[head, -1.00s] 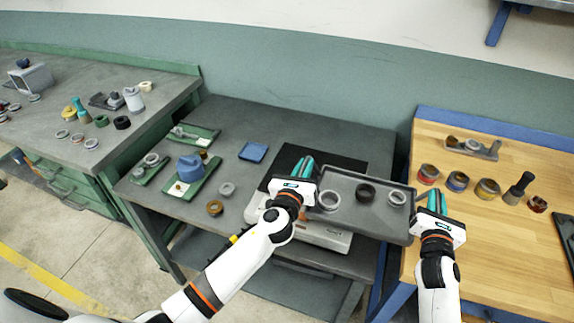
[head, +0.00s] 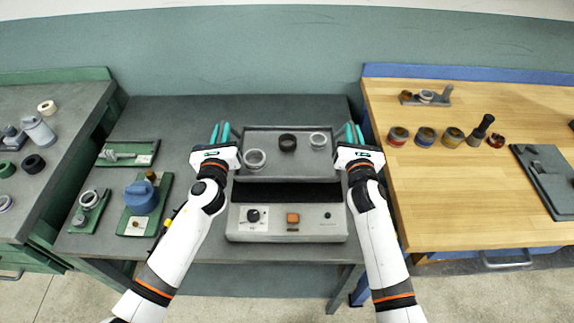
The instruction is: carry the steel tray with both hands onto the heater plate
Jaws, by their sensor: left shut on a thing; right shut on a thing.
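The steel tray (head: 287,172) is a grey shallow tray holding two light steel rings and a dark ring (head: 288,142). One light ring (head: 254,160) sits at its left and the other (head: 318,140) at its upper right. My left gripper (head: 221,134) is shut on the tray's left end. My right gripper (head: 350,135) is shut on its right end. The heater plate (head: 287,192) is black, on a pale housing with knobs (head: 287,222). The tray covers most of the plate. I cannot tell whether the tray touches it.
Green trays stand at the left of the grey bench, one with a blue tool (head: 141,197). A wooden bench (head: 470,200) with several rings and a dark stand (head: 550,180) is at right. Another grey bench (head: 60,120) with parts is at far left.

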